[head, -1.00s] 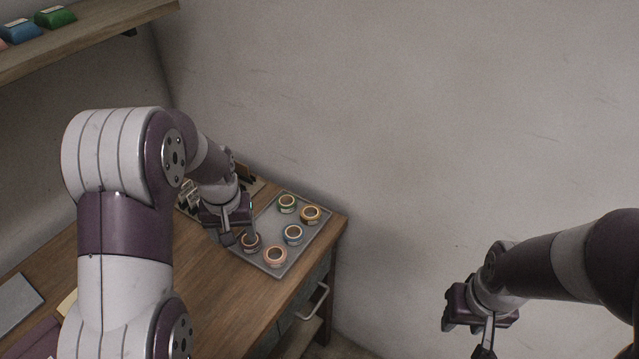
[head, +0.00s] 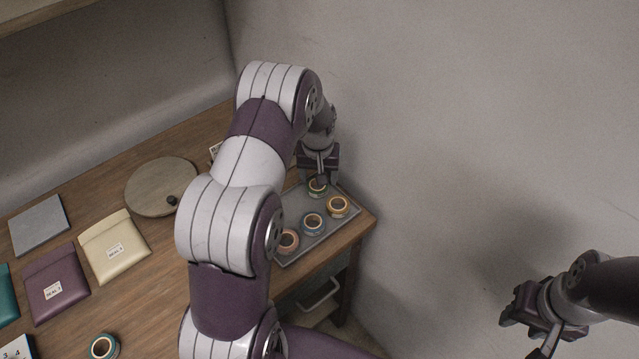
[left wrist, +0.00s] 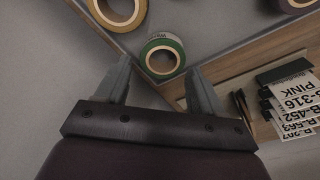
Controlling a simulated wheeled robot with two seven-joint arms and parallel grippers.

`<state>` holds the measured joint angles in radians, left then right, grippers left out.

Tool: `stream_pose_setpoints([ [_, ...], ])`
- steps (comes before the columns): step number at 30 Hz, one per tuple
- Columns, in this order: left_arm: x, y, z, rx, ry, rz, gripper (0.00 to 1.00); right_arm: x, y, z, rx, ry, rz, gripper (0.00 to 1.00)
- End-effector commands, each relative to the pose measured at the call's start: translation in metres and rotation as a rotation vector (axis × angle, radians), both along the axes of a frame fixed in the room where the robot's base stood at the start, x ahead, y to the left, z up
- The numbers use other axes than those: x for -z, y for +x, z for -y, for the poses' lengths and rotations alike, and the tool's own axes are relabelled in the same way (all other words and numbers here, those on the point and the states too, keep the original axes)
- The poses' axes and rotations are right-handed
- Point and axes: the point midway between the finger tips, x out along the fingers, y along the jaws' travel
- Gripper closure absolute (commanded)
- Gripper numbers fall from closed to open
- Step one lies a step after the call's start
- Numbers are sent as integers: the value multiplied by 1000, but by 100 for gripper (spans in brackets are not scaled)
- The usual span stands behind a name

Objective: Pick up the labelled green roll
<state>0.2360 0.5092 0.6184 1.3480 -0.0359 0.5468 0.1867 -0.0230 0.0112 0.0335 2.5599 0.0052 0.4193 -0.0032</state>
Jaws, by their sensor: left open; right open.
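The green roll (head: 317,190) sits at the far corner of the grey tray (head: 298,252), partly hidden by my left gripper. In the left wrist view the green roll (left wrist: 151,48) shows a pale label with dark writing on its side. My left gripper (head: 319,176) is over the far end of the tray, close to the green roll. In the left wrist view its two fingers (left wrist: 158,78) are apart, with the roll just beyond the tips and nothing between them. My right gripper (head: 535,338) is open and empty, away from the table at lower right.
A yellow-orange roll (head: 338,207), a blue-grey roll (head: 313,224) and a pinkish roll (head: 287,243) share the tray. Label cards (left wrist: 290,95) stand beside it. A teal-green roll (head: 103,347) lies at the table's near left. A round wooden board (head: 155,185) and pouches lie left.

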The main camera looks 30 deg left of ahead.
Motion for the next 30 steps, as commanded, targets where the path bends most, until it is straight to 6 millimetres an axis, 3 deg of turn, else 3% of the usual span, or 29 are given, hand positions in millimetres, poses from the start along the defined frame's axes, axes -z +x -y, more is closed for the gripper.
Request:
stream_pose_setpoints([
  [1,6,0,-1,0,-1,-5,32,-8,0,0,0,0,1,57],
  [6,29,3,-2,0,0,-1,32,-10,0,0,0,0,1,57],
  [12,31,3,-2,0,0,0,32,-9,0,0,0,0,0,57],
  [16,31,3,-2,0,0,0,68,-9,0,0,0,0,0,57],
  [26,29,3,-2,0,0,1,69,-8,0,0,0,0,1,57],
  [30,17,4,-2,0,1,2,69,-3,0,0,0,0,1,57],
])
